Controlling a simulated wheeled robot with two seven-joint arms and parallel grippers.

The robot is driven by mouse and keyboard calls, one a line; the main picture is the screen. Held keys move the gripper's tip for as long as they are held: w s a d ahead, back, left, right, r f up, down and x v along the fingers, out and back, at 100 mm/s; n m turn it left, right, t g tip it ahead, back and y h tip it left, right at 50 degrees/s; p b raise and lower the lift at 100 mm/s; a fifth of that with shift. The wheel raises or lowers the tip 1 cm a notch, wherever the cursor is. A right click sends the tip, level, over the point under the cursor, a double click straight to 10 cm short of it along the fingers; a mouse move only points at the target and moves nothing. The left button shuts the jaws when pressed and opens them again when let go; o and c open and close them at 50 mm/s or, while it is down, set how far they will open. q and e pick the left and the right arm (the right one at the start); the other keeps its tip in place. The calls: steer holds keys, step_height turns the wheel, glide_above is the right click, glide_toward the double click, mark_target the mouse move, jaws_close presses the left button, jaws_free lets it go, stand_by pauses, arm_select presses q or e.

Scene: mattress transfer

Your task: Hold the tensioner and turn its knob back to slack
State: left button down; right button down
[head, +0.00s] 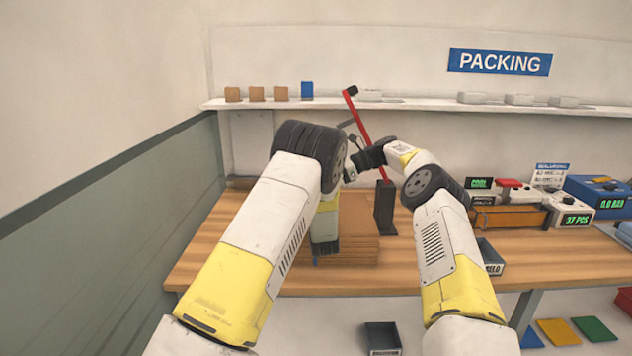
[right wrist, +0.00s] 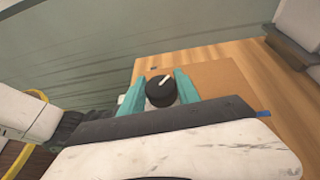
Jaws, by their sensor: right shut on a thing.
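The tensioner's round black knob (right wrist: 161,92), with a white pointer mark on top, shows in the right wrist view. My right gripper (right wrist: 160,82) has its teal fingers on either side of the knob and is shut on it. The tensioner's body is mostly hidden below the knob and behind the fingers. In the head view my left arm covers the right gripper and the knob. My left gripper (head: 325,247) points down over the brown cardboard (head: 358,212) on the bench; its fingers are not clear, and I cannot see what is between them.
A black post (head: 385,208) with a long red lever (head: 362,122) stands close beside my right forearm. A grey bin (head: 489,256), an orange device (head: 508,216) and a blue box (head: 597,193) sit at the right on the wooden bench (head: 225,262). A shelf (head: 430,105) runs behind.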

steer(key=shift+d+f, duration=0.1)
steer(key=c, duration=0.9)
jaws_free()
steer(key=shift+o, duration=0.2)
steer(key=shift+r+m+t, duration=0.2)
steer(key=shift+m+t, duration=0.3)
steer(key=shift+t, duration=0.1)
steer(key=shift+t, duration=0.3)
